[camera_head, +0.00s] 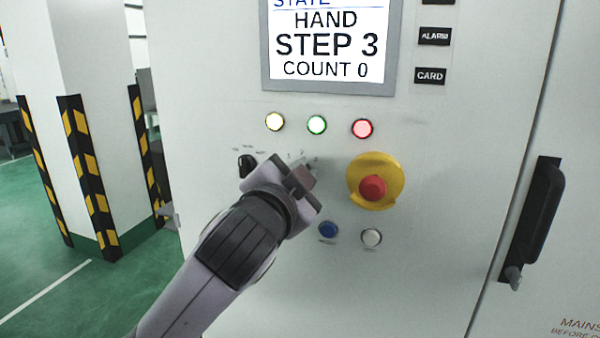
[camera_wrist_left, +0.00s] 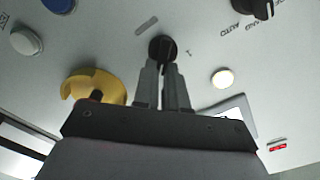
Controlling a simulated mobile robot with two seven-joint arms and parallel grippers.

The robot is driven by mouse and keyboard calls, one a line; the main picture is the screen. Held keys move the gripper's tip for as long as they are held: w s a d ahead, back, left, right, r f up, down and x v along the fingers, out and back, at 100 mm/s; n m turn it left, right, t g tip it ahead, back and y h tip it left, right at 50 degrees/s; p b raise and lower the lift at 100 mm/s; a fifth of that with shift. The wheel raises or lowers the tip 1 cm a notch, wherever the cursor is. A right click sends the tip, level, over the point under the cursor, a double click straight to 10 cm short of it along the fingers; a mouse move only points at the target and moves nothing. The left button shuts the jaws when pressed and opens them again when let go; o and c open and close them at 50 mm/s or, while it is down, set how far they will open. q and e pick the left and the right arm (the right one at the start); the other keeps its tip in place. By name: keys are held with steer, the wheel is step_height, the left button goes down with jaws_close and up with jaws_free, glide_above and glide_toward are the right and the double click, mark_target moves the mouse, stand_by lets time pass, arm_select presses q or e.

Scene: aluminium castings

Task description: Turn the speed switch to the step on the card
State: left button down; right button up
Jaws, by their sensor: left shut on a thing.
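The speed switch (camera_wrist_left: 162,46) is a round black knob on the pale panel in the left wrist view. My left gripper (camera_wrist_left: 163,70) has both fingertips at the knob, one on each side, shut on it. In the head view my left gripper (camera_head: 303,177) covers most of the switch; small step numbers show just above it. The screen (camera_head: 327,45) reads HAND, STEP 3, COUNT 0. A black label (camera_head: 430,76) reads CARD; the card itself is out of view. My right gripper is not in view.
A second black switch (camera_head: 247,165) sits left of my gripper. A red emergency button (camera_head: 372,188) with yellow surround is close on the right. Blue (camera_head: 328,230) and white (camera_head: 371,238) buttons lie below. Three lit lamps are above. A black door handle (camera_head: 538,220) is farther right.

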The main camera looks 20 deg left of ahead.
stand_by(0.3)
arm_select(q)
steer(key=c, duration=1.2)
jaws_free()
steer(key=shift+s, duration=0.1)
steer(key=shift+s+a+b, duration=0.1)
steer(key=shift+s+b, duration=0.5)
steer(key=shift+s, duration=2.9)
steer(key=shift+f, duration=0.1)
